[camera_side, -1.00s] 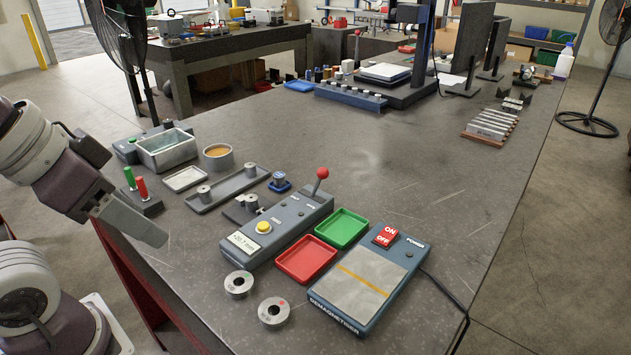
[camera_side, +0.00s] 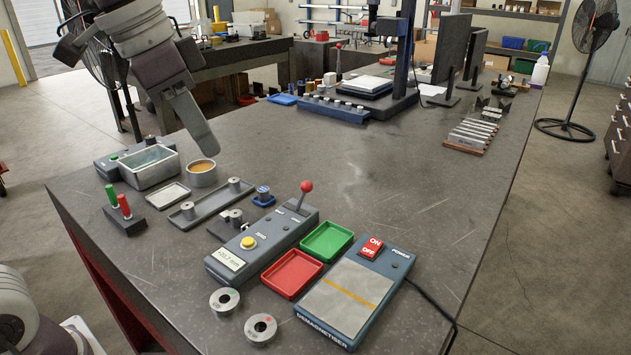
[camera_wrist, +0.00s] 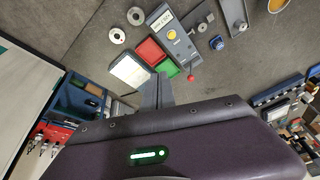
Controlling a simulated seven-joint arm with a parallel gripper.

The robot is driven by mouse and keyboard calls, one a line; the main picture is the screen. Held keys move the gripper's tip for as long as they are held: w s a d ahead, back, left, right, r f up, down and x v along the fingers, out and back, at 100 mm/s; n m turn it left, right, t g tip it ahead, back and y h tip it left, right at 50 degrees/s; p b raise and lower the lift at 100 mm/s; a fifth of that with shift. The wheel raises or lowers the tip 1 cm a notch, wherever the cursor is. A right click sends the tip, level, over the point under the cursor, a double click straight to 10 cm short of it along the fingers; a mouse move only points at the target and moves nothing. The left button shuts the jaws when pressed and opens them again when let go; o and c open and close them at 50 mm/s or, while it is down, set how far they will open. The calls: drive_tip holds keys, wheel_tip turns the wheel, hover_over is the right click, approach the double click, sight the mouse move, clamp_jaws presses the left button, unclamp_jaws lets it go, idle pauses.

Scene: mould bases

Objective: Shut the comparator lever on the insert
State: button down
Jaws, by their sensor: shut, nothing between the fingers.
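The comparator (camera_side: 262,240) is a blue-grey box with a yellow button and a small display. Its lever has a red knob (camera_side: 306,186) and stands up from the far end, tilted slightly; the knob also shows in the wrist view (camera_wrist: 190,78). A small grey cylindrical insert (camera_side: 236,216) sits at the comparator's left side; whether the lever bears on it cannot be seen. My gripper (camera_side: 211,146) is shut and empty, high above the table, left of and apart from the lever. Its fingers also show in the wrist view (camera_wrist: 158,90).
A long grey tray (camera_side: 211,203) with two cylinders and a blue holder (camera_side: 263,200) lie left of the comparator. Red (camera_side: 293,275) and green (camera_side: 327,242) trays and the demagnetiser (camera_side: 350,300) lie right. Two rings (camera_side: 224,301) lie in front. The table's middle is clear.

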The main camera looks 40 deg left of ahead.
drive_tip(key=w+d+m+g, duration=0.1)
drive_tip(key=w+m, duration=0.3)
drive_tip(key=w, duration=0.7)
drive_tip(key=m+g, duration=0.2)
drive_tip(key=m, duration=0.5)
hover_over(301, 197)
drive_tip(key=d, duration=0.6)
wheel_tip(301, 197, down, 8)
drive_tip(key=shift+w+h, duration=0.3)
drive_tip(key=shift+w, duration=0.15)
wheel_tip(301, 197, down, 9)
drive_tip(key=a, duration=0.2)
drive_tip(key=shift+a, duration=0.25)
drive_tip(key=shift+s+a+r, duration=0.1)
drive_tip(key=shift+a, duration=0.05)
